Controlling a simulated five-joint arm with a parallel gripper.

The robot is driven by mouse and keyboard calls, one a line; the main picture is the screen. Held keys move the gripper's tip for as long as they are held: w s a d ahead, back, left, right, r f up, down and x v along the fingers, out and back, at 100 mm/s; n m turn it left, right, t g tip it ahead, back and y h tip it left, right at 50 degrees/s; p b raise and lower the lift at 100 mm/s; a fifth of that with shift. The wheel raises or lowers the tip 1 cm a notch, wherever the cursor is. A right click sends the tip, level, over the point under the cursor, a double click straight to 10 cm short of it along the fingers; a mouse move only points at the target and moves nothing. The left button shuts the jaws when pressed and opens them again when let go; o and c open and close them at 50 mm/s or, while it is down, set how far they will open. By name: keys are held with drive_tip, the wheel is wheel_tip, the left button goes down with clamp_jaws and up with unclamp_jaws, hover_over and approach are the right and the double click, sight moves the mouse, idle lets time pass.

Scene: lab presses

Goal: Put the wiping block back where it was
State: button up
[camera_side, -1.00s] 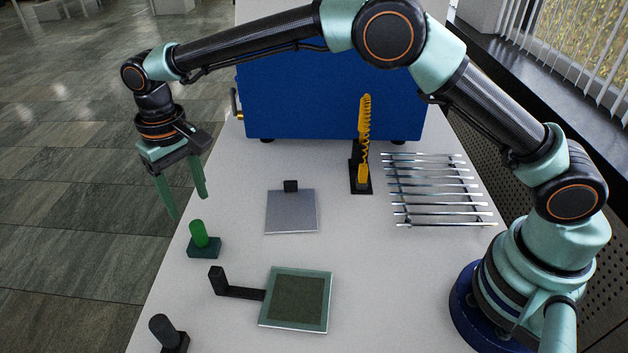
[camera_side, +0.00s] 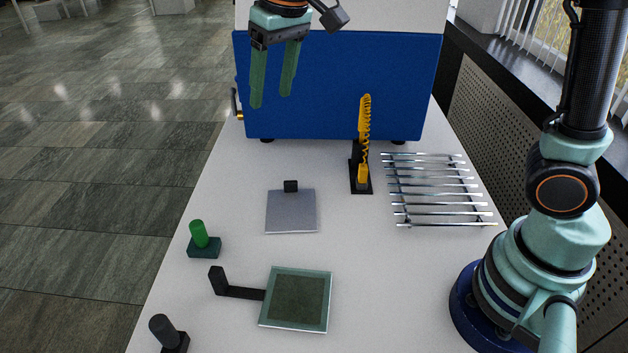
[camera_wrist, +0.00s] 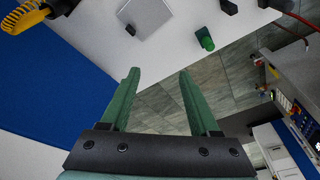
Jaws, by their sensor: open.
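A dark green block with a bright green upright grip (camera_side: 203,240), which looks like the wiping block, stands at the table's left edge. It also shows in the wrist view (camera_wrist: 205,40), near the table edge. My gripper (camera_side: 271,100) is open and empty, high up in front of the blue cabinet. In the wrist view its two green fingers (camera_wrist: 159,72) are apart with nothing between them. My gripper is well away from the green block, which nothing touches.
A grey plate with a black knob (camera_side: 291,212), a framed panel with a black handle (camera_side: 296,298) and a dark post (camera_side: 165,332) are on the table. A yellow coiled tool (camera_side: 364,140) and a metal rack (camera_side: 437,190) stand right, before the blue cabinet (camera_side: 320,85).

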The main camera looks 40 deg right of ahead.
drive_tip(key=s+d+f+m+t, duration=0.1)
drive_tip(key=s+d+f+t, duration=0.2)
drive_tip(key=s+d, duration=0.9)
drive_tip(key=shift+s+d+h, duration=0.4)
drive_tip(key=shift+s, duration=0.5)
